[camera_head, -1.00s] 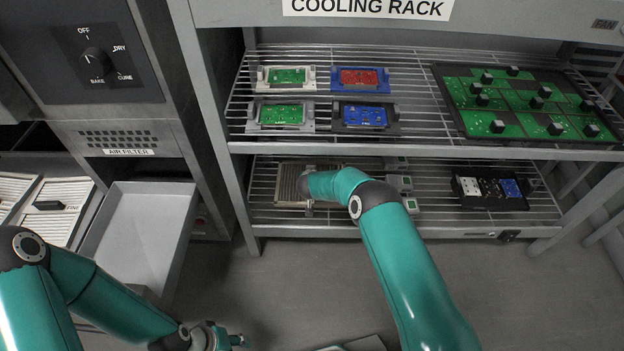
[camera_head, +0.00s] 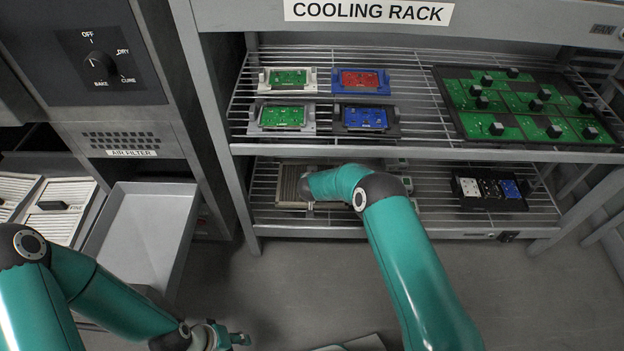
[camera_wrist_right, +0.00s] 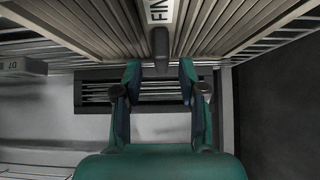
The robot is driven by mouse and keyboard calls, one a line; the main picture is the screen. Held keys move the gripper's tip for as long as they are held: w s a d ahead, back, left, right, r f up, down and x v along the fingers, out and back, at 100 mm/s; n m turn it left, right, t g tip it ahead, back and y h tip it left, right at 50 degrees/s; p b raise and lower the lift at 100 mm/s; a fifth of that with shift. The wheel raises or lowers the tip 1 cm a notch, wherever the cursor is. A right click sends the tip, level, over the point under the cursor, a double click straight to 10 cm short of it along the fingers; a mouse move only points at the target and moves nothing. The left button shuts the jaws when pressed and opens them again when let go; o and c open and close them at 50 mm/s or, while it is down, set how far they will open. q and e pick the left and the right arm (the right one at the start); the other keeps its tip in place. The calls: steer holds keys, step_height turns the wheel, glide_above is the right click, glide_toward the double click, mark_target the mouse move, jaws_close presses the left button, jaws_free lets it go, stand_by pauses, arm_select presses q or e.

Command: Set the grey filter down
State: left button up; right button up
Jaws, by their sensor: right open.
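The grey filter (camera_head: 291,184), a pleated panel, lies at the left of the lower rack shelf; my right arm hides part of it. In the right wrist view its ribbed face (camera_wrist_right: 215,28) fills the top, with a "FINE" label and a dark handle (camera_wrist_right: 160,45). My right gripper (camera_wrist_right: 160,74) is open, its fingertips on either side of the handle's near end, with gaps visible. In the head view the right gripper is mostly hidden behind its own arm. My left gripper (camera_head: 232,338) is low at the bottom, away from the rack; its jaws are unclear.
The cooling rack's upper shelf (camera_head: 420,150) hangs above the filter. Board holders and a green board tray (camera_head: 470,125) stand on it. A black module tray (camera_head: 487,203) is on the lower shelf. An open grey drawer (camera_head: 130,245) and pale filters (camera_head: 60,205) are at left.

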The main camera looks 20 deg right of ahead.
steer(key=p+v, duration=0.3)
steer(key=v, duration=0.6)
steer(key=s+a+f+g+y, duration=0.1)
steer(key=s+g+y, duration=0.1)
steer(key=s, duration=1)
steer(key=s+a+f+g+y, duration=0.1)
steer(key=s+g+y, duration=0.1)
steer(key=s, duration=1.1)
steer(key=s+a+f+n+g+y, duration=0.1)
steer(key=s+g, duration=0.3)
steer(key=s, duration=0.8)
steer(key=shift+s+a+f+y, duration=0.15)
steer(key=shift+s+a+y, duration=0.1)
steer(key=shift+a+y, duration=0.4)
